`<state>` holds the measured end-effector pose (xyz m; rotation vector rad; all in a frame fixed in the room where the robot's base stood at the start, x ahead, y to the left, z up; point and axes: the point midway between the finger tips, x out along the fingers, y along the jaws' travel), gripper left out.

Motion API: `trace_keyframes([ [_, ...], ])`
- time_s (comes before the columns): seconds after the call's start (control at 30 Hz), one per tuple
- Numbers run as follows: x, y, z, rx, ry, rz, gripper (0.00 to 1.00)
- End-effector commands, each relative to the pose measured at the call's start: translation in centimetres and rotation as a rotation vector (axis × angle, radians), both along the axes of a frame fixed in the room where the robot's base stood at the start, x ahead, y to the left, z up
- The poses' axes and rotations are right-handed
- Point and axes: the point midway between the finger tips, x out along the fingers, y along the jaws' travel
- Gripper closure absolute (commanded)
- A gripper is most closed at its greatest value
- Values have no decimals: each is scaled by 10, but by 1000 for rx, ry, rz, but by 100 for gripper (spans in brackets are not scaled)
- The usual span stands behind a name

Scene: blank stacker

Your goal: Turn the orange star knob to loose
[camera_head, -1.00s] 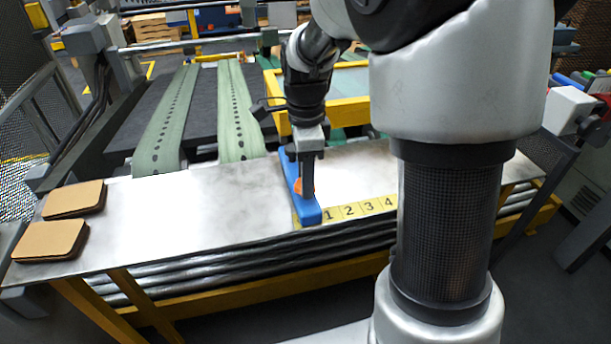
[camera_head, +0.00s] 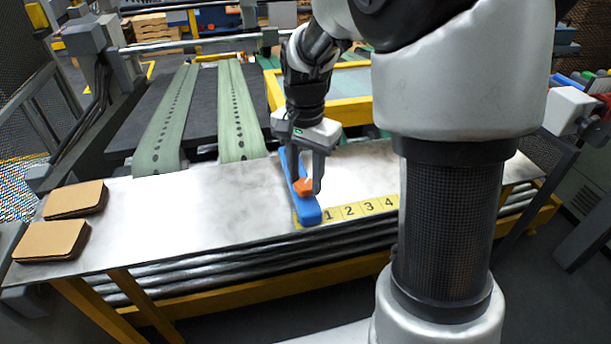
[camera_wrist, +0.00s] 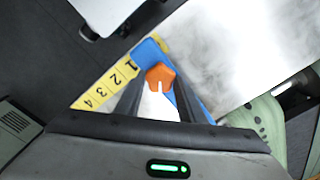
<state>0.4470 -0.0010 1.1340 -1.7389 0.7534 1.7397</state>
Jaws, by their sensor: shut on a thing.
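The orange star knob (camera_head: 302,187) sits on the blue bar (camera_head: 311,212) that lies across the metal table. My gripper (camera_head: 307,184) points down over the bar with its fingers on either side of the knob, shut on it. In the wrist view the knob (camera_wrist: 160,76) shows at the fingertips, with a pale slot in its near edge. The blue bar (camera_wrist: 150,50) runs beneath it at a slant. Part of the knob is hidden by the fingers.
A yellow number scale (camera_head: 362,208) lies to the right of the bar. Two stacks of brown blanks (camera_head: 52,240) sit at the table's left end. The metal table top (camera_head: 200,215) between them is bare. A yellow frame (camera_head: 345,112) stands behind.

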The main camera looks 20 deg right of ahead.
Motion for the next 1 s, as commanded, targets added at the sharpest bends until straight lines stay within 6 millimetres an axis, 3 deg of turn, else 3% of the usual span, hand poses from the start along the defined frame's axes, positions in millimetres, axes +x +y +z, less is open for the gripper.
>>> trace_keyframes([
  [0.5,1,0,1,0,-1,455,87],
  [1.0,1,1,1,0,-3,662,87],
])
